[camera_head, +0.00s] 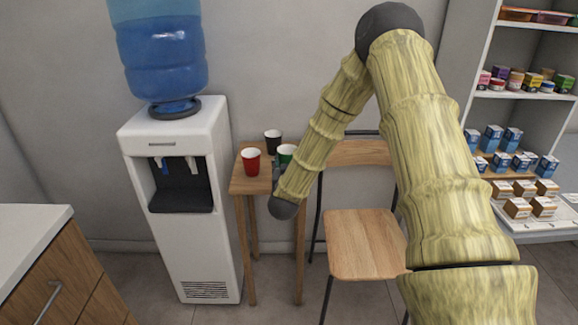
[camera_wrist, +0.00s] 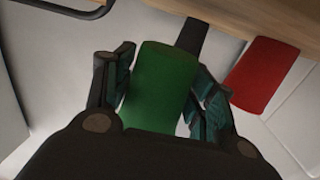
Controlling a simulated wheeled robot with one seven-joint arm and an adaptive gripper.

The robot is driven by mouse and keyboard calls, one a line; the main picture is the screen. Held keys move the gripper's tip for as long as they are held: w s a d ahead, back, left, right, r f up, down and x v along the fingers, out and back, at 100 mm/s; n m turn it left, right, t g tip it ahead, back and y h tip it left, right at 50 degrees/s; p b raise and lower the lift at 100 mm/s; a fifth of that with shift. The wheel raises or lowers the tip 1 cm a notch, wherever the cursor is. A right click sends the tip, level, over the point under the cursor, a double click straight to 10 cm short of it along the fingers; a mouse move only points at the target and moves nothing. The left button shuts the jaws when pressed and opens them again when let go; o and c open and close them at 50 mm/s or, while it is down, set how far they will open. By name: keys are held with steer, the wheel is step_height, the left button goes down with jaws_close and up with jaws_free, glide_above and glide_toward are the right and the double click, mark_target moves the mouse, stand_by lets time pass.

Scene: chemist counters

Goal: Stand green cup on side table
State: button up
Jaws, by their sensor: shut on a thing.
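The green cup (camera_wrist: 160,85) is between the two fingers of my gripper (camera_wrist: 158,70), which is shut on it. In the head view the green cup (camera_head: 286,152) shows its rim upward above the right part of the wooden side table (camera_head: 239,184), partly hidden by my arm. The wrist view shows the scene tilted, with the table edge (camera_wrist: 270,12) at the top. I cannot tell whether the cup's base touches the table.
A red cup (camera_head: 250,162) stands on the side table to the left, and a black cup (camera_head: 272,140) behind. A water dispenser (camera_head: 190,230) is left of the table. A wooden chair (camera_head: 362,240) is at its right. Stocked shelves (camera_head: 530,97) stand far right.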

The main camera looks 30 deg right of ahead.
steer(key=x, duration=0.4)
steer(key=shift+w+d+f, duration=0.2)
steer(key=shift+w+d, duration=0.05)
steer(key=shift+d, duration=0.1)
steer(key=shift+f, duration=1.7)
steer(key=shift+f, duration=0.15)
steer(key=o, duration=0.7)
